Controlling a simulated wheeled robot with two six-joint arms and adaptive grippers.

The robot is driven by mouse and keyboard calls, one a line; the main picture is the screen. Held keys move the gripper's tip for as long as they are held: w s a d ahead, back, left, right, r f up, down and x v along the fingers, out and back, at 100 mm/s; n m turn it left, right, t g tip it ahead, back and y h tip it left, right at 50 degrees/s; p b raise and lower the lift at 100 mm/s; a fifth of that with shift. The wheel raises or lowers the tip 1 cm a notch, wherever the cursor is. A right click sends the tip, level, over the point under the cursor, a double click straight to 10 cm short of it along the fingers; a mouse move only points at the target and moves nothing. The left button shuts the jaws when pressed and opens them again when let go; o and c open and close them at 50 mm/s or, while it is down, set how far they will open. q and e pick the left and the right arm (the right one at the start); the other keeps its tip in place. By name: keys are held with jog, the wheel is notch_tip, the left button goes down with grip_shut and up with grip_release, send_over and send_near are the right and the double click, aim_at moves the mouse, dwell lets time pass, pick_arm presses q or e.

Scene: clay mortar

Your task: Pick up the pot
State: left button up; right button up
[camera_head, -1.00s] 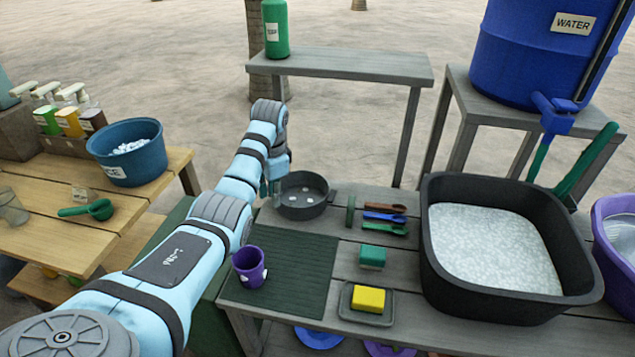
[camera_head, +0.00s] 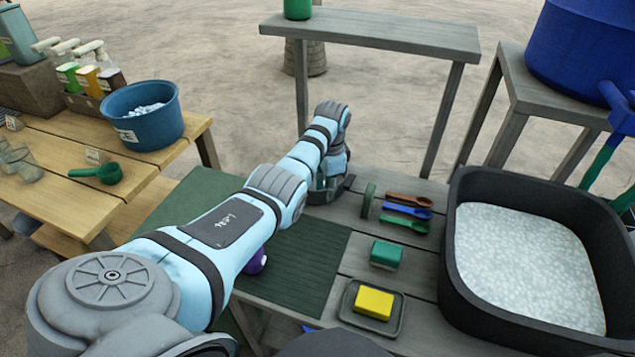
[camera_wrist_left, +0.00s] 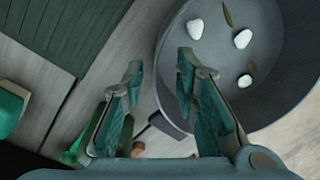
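The pot is a round dark grey pan with several white pebbles and small leaves inside. It fills the upper right of the left wrist view (camera_wrist_left: 285,85), with a short dark handle (camera_wrist_left: 168,126) at its lower edge. In the head view it sits at the table's back left, mostly hidden by my left gripper (camera_head: 325,188). My left gripper is open, with a gap between its fingers (camera_wrist_left: 158,78) in the wrist view. One finger overlaps the pot's near rim; the other is outside it. I cannot tell whether they touch. My right gripper is not in view.
Spoons (camera_head: 407,212) lie right of the pot, beyond a green upright disc (camera_head: 368,200). A green sponge (camera_head: 387,254), a yellow sponge on a tray (camera_head: 374,303) and a large black basin (camera_head: 480,305) stand nearer. A purple cup (camera_head: 257,262) is partly behind my arm.

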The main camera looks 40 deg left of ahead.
pick_arm(q)
notch_tip(320, 180, down, 2)
jog(key=shift+s+f+b, duration=0.1)
jog(key=shift+f+b, duration=0.15)
jog(key=shift+b, duration=0.1)
jog(key=shift+r, duration=0.1)
grip_shut()
